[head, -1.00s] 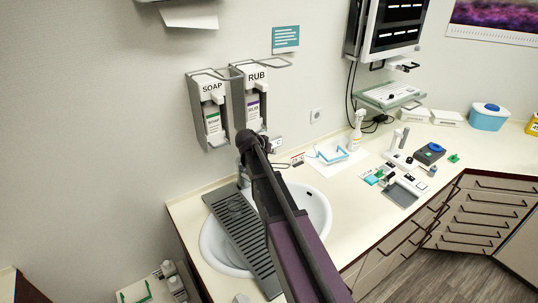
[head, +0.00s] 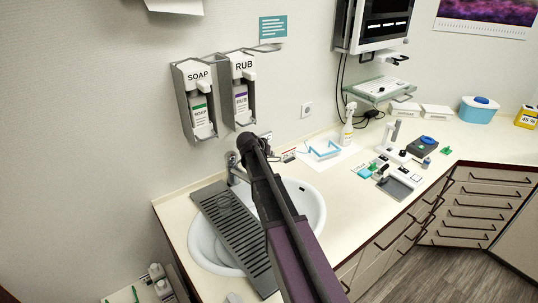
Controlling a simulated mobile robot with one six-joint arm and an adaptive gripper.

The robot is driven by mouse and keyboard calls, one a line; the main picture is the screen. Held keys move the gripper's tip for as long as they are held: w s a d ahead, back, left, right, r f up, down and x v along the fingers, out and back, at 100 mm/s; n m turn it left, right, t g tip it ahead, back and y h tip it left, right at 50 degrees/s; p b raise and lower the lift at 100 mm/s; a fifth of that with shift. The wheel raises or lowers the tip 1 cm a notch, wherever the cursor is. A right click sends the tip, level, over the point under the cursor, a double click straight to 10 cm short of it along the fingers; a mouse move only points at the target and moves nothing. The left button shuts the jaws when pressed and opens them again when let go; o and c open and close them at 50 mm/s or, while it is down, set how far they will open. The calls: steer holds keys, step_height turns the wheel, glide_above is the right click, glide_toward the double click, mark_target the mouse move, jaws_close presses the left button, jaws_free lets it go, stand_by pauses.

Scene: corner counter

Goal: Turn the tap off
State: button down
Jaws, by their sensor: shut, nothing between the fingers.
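The tap (head: 236,172) stands at the back rim of the round white sink (head: 309,203), by the wall. My arm comes in from the bottom of the head view and covers part of the sink. The end of my arm, with my gripper (head: 246,140), is just above and right of the tap in the picture. The gripper is shut and holds nothing; its fingertips are small and dark here. I cannot tell whether it touches the tap. The tap's lever and any running water cannot be made out clearly.
A grey slatted drainer (head: 231,224) lies across the sink's left part. Soap (head: 197,95) and rub (head: 241,90) dispensers hang on the wall close above the tap. Blue glasses (head: 324,149), a spray bottle (head: 348,124) and small instruments sit on the counter to the right.

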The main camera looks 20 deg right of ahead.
mark_target(274, 161)
steer(key=shift+s+d+f+b, duration=0.1)
steer(key=shift+f+b, duration=0.2)
steer(key=shift+f, duration=0.15)
steer(key=shift+s+d+f+b, duration=0.15)
steer(key=shift+f+b, duration=0.35)
steer(key=shift+f, duration=0.05)
steer(key=shift+s+d+f+b, duration=0.1)
steer(key=shift+d+f+b, duration=0.05)
steer(key=shift+f+b, duration=0.35)
steer(key=shift+s, duration=0.15)
steer(key=r+p, duration=0.4)
steer(key=shift+w+a+r, duration=0.1)
steer(key=shift+w+a, duration=0.1)
steer(key=shift+w, duration=0.1)
steer(key=p+v, duration=0.7)
steer(key=v, duration=0.3)
steer(key=shift+d, duration=0.15)
